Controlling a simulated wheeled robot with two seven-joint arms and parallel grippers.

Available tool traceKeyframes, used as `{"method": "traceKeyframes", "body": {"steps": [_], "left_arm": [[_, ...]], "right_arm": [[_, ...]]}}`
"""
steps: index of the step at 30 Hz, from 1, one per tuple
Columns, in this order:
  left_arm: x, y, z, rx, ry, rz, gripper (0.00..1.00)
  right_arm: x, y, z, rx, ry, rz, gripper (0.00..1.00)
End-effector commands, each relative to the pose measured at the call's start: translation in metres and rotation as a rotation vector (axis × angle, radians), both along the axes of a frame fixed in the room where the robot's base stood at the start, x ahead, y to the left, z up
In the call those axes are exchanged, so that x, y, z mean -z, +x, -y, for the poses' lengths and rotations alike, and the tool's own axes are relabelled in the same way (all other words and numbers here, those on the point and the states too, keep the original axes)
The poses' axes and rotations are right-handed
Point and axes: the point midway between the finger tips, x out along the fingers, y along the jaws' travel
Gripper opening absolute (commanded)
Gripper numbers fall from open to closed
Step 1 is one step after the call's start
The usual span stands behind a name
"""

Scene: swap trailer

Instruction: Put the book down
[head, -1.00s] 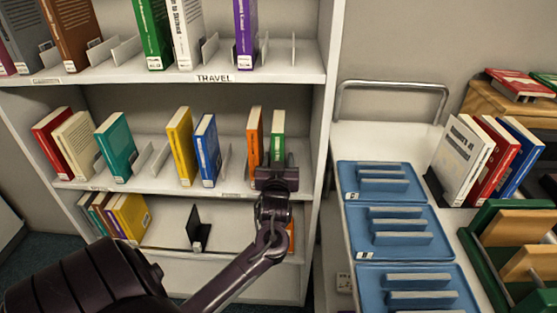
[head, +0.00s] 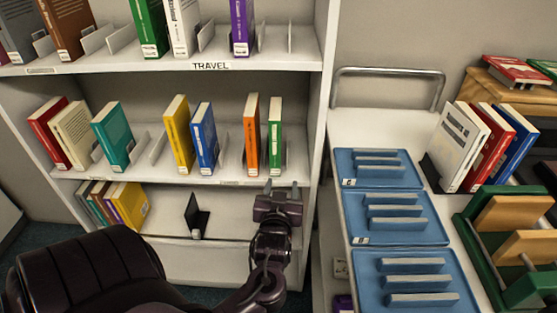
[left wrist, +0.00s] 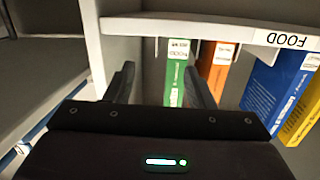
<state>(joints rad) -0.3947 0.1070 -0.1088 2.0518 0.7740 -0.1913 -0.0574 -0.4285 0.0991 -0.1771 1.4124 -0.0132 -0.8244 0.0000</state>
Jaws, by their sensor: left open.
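A thin green book (head: 275,135) stands upright at the right end of the middle shelf (head: 225,168), beside an orange book (head: 251,132). The green book (left wrist: 177,75) and orange book (left wrist: 217,62) also show in the left wrist view, near the FOOD label. My left gripper (head: 281,188) is open and empty, below and in front of the green book. In the left wrist view my left gripper's fingers (left wrist: 160,88) are spread apart, with the green book ahead and clear of the jaws. My right gripper is out of view.
Yellow (head: 179,135) and blue (head: 204,137) books stand further left on the middle shelf. The shelf's right side panel (head: 312,150) is close to my left gripper. A white trolley with blue trays (head: 375,160) stands to the right.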

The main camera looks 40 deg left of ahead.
Motion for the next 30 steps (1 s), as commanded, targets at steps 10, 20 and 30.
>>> {"method": "traceKeyframes", "body": {"steps": [10,20,30], "left_arm": [[0.277,-0.062,0.121,0.441,-0.196,-0.8,0.49],[0.39,-0.192,0.177,0.663,-0.305,-1.295,0.49],[0.394,-0.201,0.18,0.676,-0.311,-1.325,0.49]], "right_arm": [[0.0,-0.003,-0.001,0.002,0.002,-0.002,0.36],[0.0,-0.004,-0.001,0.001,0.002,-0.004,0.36],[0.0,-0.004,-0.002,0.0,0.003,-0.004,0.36]]}}
